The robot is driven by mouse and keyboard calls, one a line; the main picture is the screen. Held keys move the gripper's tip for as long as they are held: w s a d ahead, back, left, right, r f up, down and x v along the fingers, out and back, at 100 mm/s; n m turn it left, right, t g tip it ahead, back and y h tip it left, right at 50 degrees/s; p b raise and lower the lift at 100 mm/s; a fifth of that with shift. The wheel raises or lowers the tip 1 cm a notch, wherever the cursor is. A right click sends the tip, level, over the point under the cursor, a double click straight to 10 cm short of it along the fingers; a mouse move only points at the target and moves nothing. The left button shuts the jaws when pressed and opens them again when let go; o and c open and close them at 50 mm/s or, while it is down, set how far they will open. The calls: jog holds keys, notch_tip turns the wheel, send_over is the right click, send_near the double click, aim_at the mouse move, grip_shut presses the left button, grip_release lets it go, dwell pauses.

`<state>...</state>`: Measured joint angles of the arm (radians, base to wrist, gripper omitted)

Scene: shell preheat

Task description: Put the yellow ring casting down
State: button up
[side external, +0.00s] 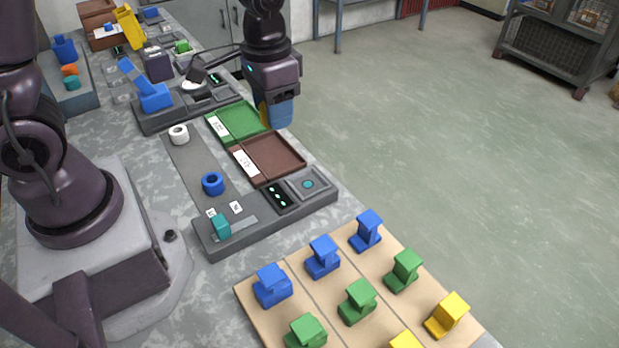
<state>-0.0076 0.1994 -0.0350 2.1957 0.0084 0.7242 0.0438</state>
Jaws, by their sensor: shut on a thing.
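My gripper (279,113) hangs at the right edge of the bench, pointing down, just right of the green tray (245,118). It is shut on the yellow ring casting (263,112). Only a yellow sliver of the casting shows, left of the blue finger part; the rest is hidden, so its shape and tilt cannot be told. The casting appears above the bench level, but I cannot tell how high. The brown tray (275,158) lies in front of the green one. Both trays look empty and carry white labels on their left sides.
A blue ring (212,184) and a white ring (178,135) sit on a grey strip. A grey panel (225,246) with a display (279,196) stands in front of the trays. A wooden board (262,322) holds several blue, green and yellow castings. A blue lever device (154,98) stands behind.

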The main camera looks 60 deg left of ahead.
jog(key=s+f+m, duration=0.2)
jog(key=s+m, duration=0.1)
jog(key=s, duration=0.6)
send_over(308, 184)
jog(key=shift+m, duration=0.4)
jog(key=f, duration=0.9)
jog(key=shift+s+f, duration=0.3)
jog(key=shift+s, duration=0.05)
jog(key=shift+w+f, duration=0.2)
jog(key=shift+f, duration=0.05)
jog(key=shift+w+f, duration=0.1)
jog(key=shift+f, duration=1.5)
jog(key=shift+f, duration=0.6)
jog(key=o, duration=1)
